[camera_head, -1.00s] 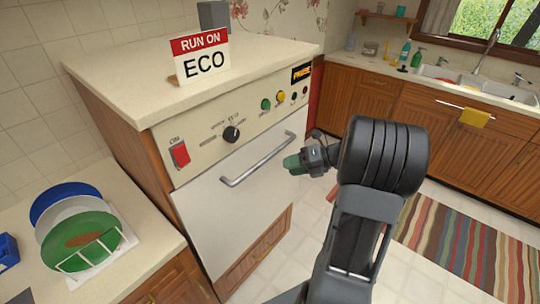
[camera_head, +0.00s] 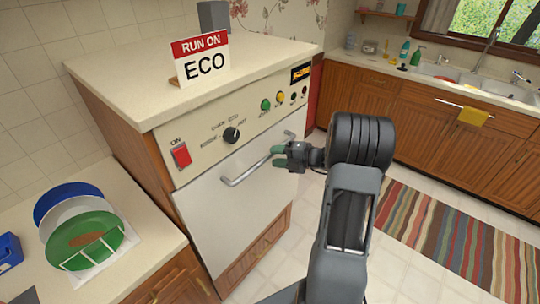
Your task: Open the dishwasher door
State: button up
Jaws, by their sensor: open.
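The dishwasher has a white door (camera_head: 235,215) that is shut, with a grey bar handle (camera_head: 240,174) running across its upper part. Above the door is a cream control panel (camera_head: 205,146) with a red ON switch, a black knob, coloured buttons and a small lit display. My gripper (camera_head: 277,156) has green-tipped fingers. It is open and empty, pointing left, at the right end of the handle. It covers part of the handle there. I cannot tell whether the fingers touch the bar.
A RUN ON ECO sign (camera_head: 202,61) stands on the dishwasher's top. A rack with plates (camera_head: 85,238) is on the left counter. A sink counter (camera_head: 450,80) runs along the right, and a striped rug (camera_head: 430,235) lies on the floor. Floor before the door is clear.

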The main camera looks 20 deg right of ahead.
jog(key=shift+x, duration=1.35)
jog(key=shift+c, duration=0.2)
grip_shut()
